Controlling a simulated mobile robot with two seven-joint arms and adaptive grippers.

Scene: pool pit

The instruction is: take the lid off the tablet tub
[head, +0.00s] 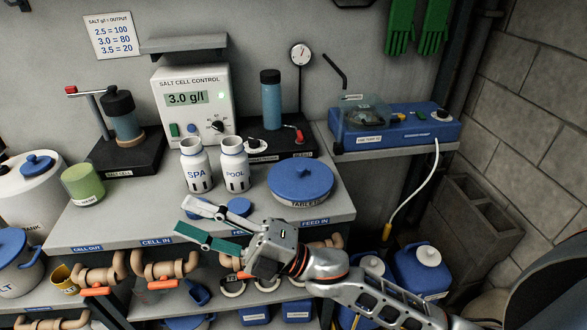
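The tablet tub (296,204) is a low, round white tub marked TABLETS, standing near the right front of the bench. Its wide blue lid (303,177), with a small round knob, sits on top of it. My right gripper (186,217) comes in from the lower right. It is to the left of the tub and in front of the bench's front edge in the picture, with its pale finger and green finger spread apart and nothing seen between them. It is apart from the lid. My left gripper is not in view.
The white SPA bottle (196,168) and POOL bottle (234,170) stand left of the tub. Flat blue caps (238,207) lie in front of them, partly behind my gripper. The control box (193,105) is behind. A blue unit (425,122) sits on a shelf at right.

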